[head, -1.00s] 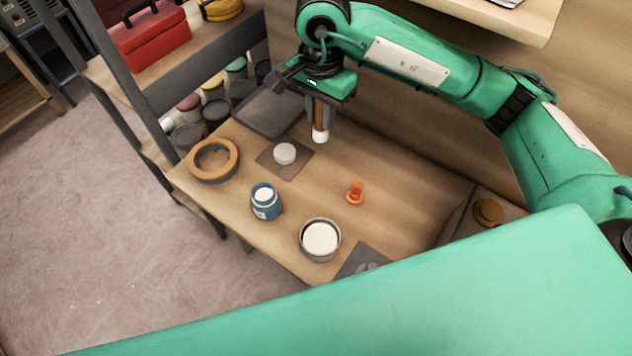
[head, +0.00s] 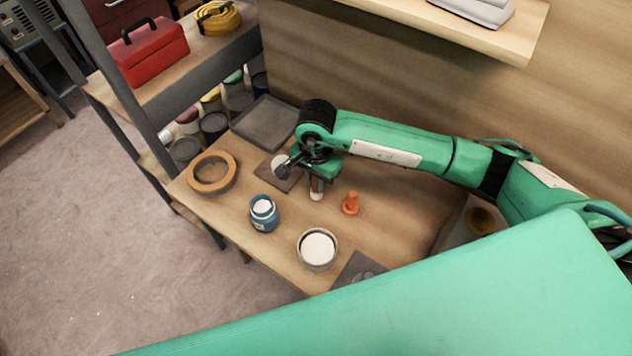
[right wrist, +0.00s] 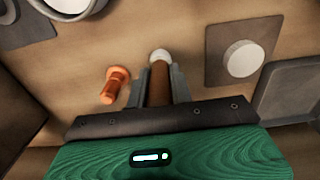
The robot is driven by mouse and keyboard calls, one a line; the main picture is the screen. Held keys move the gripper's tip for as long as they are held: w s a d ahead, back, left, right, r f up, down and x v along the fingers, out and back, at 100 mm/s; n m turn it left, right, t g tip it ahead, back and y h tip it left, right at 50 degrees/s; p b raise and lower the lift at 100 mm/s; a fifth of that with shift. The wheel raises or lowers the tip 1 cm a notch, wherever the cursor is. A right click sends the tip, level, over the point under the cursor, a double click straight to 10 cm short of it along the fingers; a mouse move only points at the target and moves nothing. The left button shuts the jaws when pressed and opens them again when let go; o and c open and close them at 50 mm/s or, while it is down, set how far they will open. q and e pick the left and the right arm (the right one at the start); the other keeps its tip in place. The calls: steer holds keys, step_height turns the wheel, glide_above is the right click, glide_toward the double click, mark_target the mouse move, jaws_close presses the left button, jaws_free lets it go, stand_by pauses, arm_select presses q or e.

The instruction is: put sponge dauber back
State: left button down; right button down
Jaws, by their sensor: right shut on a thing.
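The sponge dauber (head: 316,195) is a brown stick with a white tip, held upright with the tip pointing down. My right gripper (head: 318,180) is shut on its brown handle, low over the workbench (head: 400,205). In the right wrist view the dauber (right wrist: 160,78) sits between the two grey fingers. I cannot tell whether its tip touches the bench. An orange peg-like piece (head: 351,203) stands just right of it, apart from it. My left gripper is not in view.
A blue jar (head: 263,215), a white-filled tin (head: 318,250) and an orange-brown ring (head: 212,172) stand left and in front. A white disc (right wrist: 241,62) lies on a dark square mat. A grey tray (head: 268,122) is at the back left. Shelves (head: 200,60) border the left.

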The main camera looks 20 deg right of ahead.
steer(key=shift+f, duration=0.95)
steer(key=shift+f, duration=0.15)
steer(key=c, duration=1.3)
jaws_free()
steer(key=shift+o, duration=0.2)
